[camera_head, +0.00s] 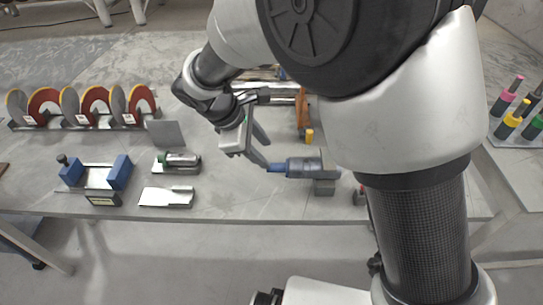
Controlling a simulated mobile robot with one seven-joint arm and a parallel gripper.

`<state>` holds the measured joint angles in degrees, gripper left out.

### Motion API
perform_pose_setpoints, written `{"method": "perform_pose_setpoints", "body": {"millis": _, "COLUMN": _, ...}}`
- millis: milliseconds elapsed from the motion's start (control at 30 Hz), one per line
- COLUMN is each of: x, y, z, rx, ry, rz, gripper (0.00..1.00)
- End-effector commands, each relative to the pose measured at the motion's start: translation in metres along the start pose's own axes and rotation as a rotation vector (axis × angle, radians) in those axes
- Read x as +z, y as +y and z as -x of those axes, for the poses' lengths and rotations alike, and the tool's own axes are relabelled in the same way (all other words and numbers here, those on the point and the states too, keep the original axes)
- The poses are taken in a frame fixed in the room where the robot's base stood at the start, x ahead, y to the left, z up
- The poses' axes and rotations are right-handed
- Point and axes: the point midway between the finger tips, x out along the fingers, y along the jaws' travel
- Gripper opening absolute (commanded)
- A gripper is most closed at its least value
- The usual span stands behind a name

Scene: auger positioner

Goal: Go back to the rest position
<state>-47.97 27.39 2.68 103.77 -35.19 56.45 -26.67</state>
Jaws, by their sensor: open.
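My gripper (266,155) is at the centre of the camera_head view, at the end of my white and black arm. Its two fingers are apart, pointing right and down, and nothing shows between them. A blue-grey cylindrical tool (302,167) with a bright blue tip lies just right of the lower finger. Its right end is at a grey block (324,187). The finger overlaps the blue tip in the picture; I cannot tell whether they touch.
The grey table (240,200) holds a row of red and grey discs (95,103), a blue-jawed vise (97,175), a green-ended cylinder in a holder (178,161) and a metal plate (166,197). An orange upright (302,110) stands behind the tool. Coloured bottles (515,113) stand at right.

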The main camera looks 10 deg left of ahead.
Motion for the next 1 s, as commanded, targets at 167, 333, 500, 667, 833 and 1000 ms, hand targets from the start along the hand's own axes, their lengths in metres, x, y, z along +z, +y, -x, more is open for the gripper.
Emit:
{"method": "perform_pose_setpoints", "body": {"millis": 167, "x": 0.000, "y": 0.002, "z": 0.044, "rx": 0.003, "ry": 0.002, "rz": 0.001, "gripper": 0.40}}
{"method": "perform_pose_setpoints", "body": {"millis": 333, "x": 0.000, "y": 0.001, "z": 0.071, "rx": 0.002, "ry": 0.002, "rz": 0.001, "gripper": 0.40}}
{"method": "perform_pose_setpoints", "body": {"millis": 500, "x": 0.000, "y": 0.001, "z": 0.083, "rx": 0.001, "ry": 0.000, "rz": 0.001, "gripper": 0.40}}
{"method": "perform_pose_setpoints", "body": {"millis": 667, "x": 0.004, "y": 0.001, "z": 0.085, "rx": 0.000, "ry": 0.002, "rz": -0.011, "gripper": 0.40}}
{"method": "perform_pose_setpoints", "body": {"millis": 833, "x": 0.063, "y": 0.007, "z": 0.092, "rx": -0.033, "ry": 0.038, "rz": -0.205, "gripper": 0.40}}
{"method": "perform_pose_setpoints", "body": {"millis": 1000, "x": 0.170, "y": -0.011, "z": 0.102, "rx": -0.091, "ry": 0.114, "rz": -0.618, "gripper": 0.40}}
